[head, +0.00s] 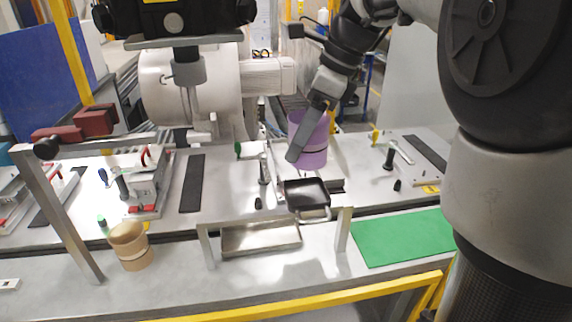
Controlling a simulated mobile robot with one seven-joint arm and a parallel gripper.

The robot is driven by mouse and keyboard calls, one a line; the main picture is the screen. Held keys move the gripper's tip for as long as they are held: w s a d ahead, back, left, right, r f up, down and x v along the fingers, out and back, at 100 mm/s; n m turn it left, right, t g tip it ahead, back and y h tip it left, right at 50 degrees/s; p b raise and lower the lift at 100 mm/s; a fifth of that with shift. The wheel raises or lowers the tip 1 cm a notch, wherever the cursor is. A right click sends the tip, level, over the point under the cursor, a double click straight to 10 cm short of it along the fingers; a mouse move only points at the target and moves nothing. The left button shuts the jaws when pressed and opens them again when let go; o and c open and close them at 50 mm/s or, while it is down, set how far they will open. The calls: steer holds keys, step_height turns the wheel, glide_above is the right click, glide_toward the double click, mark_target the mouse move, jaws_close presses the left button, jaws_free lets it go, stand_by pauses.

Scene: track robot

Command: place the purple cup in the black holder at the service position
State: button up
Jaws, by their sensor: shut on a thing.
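The purple cup (313,150) is upright, with my gripper (305,146) shut on its wall. One dark finger runs down the cup's near left side; the other finger is hidden. The black holder (306,194) is a shallow, dark, square tray just below and in front of the cup, on the worktable. The cup appears behind the holder and above its level; whether its base touches anything I cannot tell.
A tan cup (129,246) stands at the front left. A green mat (404,239) lies at the right, and a metal frame (261,238) stands in front of the holder. Clamps and fixtures, including a red-and-white one (147,186), crowd the left side.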

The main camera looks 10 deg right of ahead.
mark_target(326, 126)
steer(key=f, duration=0.4)
steer(key=shift+s+f, duration=0.2)
steer(key=shift+f+b, duration=0.45)
steer(key=shift+f, duration=1.55)
steer(key=o, duration=1)
steer(key=shift+f, duration=0.15)
steer(key=shift+o, duration=0.2)
steer(key=p+v, duration=0.1)
steer(key=v, duration=1.1)
